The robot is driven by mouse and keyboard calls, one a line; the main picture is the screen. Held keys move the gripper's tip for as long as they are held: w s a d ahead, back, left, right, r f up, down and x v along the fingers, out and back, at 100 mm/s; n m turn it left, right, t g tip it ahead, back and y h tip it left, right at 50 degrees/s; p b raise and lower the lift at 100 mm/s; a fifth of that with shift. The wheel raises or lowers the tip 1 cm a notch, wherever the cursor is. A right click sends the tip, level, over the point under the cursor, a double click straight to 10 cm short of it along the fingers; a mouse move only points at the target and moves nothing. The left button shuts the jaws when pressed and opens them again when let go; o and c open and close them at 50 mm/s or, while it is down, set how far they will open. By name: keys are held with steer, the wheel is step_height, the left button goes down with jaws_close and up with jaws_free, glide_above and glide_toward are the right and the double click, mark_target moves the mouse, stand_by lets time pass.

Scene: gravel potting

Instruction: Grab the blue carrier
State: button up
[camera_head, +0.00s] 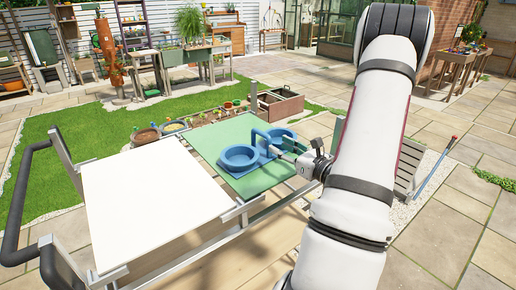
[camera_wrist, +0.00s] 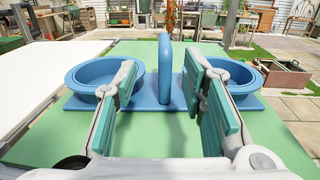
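The blue carrier (camera_head: 263,151) stands on the green board (camera_head: 225,133) and has two round cups joined by a base and an upright middle handle. In the wrist view the handle (camera_wrist: 165,68) rises between the two open fingers of my gripper (camera_wrist: 166,98), with a gap showing on each side. The left cup (camera_wrist: 92,80) is partly behind the left finger, and the right cup (camera_wrist: 238,76) is partly behind the right finger. In the head view my gripper (camera_head: 291,149) is beside the carrier, on its right, and my arm hides part of the area there.
A white board (camera_head: 150,200) lies left of the green one on the same table frame. A brown bowl (camera_head: 146,136) and small potted plants are behind the table. A wooden crate (camera_head: 281,104) stands on the ground beyond. The green board around the carrier is clear.

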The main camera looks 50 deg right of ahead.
mark_target(269, 140)
steer(key=w, duration=0.3)
steer(key=w+d, duration=0.1)
steer(key=w, duration=0.1)
steer(key=shift+w, duration=0.2)
steer(key=shift+w+d+p, duration=0.2)
steer(key=shift+w+d, duration=0.05)
steer(key=shift+w, duration=0.55)
steer(key=shift+w+d+p, duration=0.15)
steer(key=shift+w+d, duration=0.05)
steer(key=shift+w, duration=0.65)
steer(key=shift+w+d+p, duration=0.2)
steer(key=shift+w+d, duration=0.05)
steer(key=shift+w, duration=0.55)
jaws_close()
